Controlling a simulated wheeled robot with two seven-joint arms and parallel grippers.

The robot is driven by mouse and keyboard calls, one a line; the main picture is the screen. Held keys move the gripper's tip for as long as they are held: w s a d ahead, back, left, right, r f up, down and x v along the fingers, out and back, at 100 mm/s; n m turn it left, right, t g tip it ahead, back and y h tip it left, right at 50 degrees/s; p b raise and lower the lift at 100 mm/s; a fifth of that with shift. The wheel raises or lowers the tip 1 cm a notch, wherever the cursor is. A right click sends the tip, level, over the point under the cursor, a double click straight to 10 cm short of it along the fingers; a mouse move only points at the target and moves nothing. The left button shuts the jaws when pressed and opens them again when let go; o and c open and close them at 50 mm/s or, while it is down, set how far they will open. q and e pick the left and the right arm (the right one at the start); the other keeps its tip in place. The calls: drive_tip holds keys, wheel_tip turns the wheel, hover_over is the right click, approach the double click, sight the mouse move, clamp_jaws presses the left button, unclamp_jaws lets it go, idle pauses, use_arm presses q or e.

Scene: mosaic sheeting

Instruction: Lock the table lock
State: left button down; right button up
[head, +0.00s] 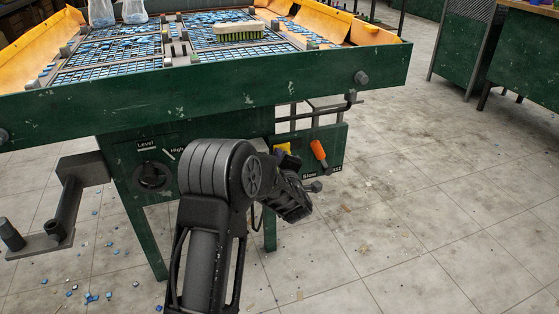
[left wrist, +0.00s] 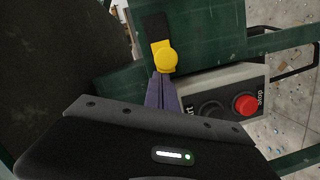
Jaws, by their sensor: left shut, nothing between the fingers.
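The green table (head: 230,88) has a front panel with controls below its edge. A yellow part (head: 283,148) shows there, just above my left gripper (head: 292,200). In the left wrist view it is a yellow round knob (left wrist: 165,58) at the end of a dark lever on the green frame. The tips of my shut, empty left gripper (left wrist: 161,82) are right below this knob; I cannot tell whether they touch it. No label marks the table lock, and my arm hides part of the panel. My right gripper is not in view.
An orange handle (head: 318,150) stands right of the yellow part. A round dial (head: 152,176) and a grey crank (head: 62,212) are at the left. A grey box with a red button (left wrist: 246,105) is near the gripper. A brush (head: 238,31) lies on top.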

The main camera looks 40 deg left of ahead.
sight(290, 145)
use_arm(q)
drive_tip(key=shift+w+d, duration=0.7)
drive_tip(key=shift+w, duration=0.25)
drive_tip(key=shift+w+d, duration=0.65)
drive_tip(key=shift+w, duration=0.25)
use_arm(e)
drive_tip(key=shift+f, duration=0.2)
use_arm(q)
drive_tip(key=shift+d, duration=0.1)
